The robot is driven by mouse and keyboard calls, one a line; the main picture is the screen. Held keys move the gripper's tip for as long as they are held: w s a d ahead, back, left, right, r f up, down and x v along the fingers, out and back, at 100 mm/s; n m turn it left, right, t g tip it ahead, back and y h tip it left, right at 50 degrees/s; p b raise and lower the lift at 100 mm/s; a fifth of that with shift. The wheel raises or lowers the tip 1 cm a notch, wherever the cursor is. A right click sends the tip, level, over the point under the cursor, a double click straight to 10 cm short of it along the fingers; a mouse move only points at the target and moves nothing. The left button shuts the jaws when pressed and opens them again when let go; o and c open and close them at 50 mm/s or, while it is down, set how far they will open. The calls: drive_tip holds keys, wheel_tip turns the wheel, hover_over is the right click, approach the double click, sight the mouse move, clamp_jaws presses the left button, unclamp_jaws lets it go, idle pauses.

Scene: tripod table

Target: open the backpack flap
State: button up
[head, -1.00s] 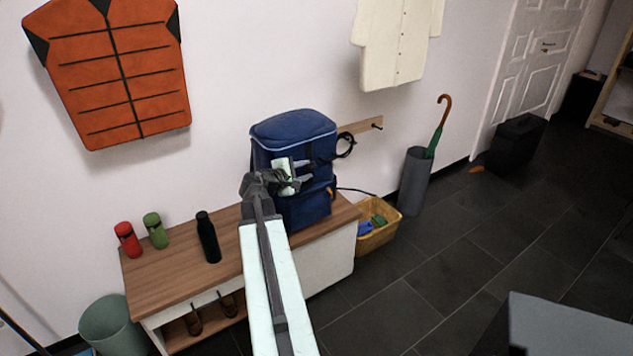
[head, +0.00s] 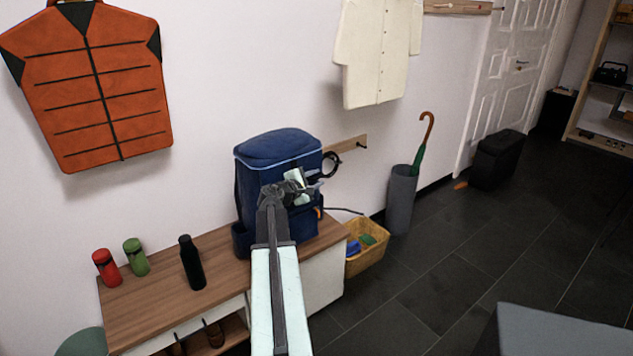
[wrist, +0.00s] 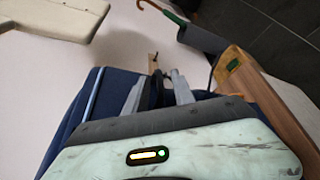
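The dark blue backpack (head: 255,180) stands upright on the wooden bench top. Its lid-like top flap (head: 278,147), edged with pale piping, looks closed. A black loop (head: 332,164) sticks out at the pack's right side. My gripper (head: 318,182) is in front of the pack's right front, below the loop, and hides part of the front. In the wrist view the two grey fingers (wrist: 157,88) are spread, with dark material between or behind them. I cannot tell whether they touch it. Blue fabric (wrist: 75,110) shows left of the fingers.
A yellow basket (head: 366,256) and a grey umbrella stand (head: 401,200) are to the right. Dark floor (head: 440,270) lies open there.

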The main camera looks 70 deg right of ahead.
clamp_jaws()
idle(1.4)
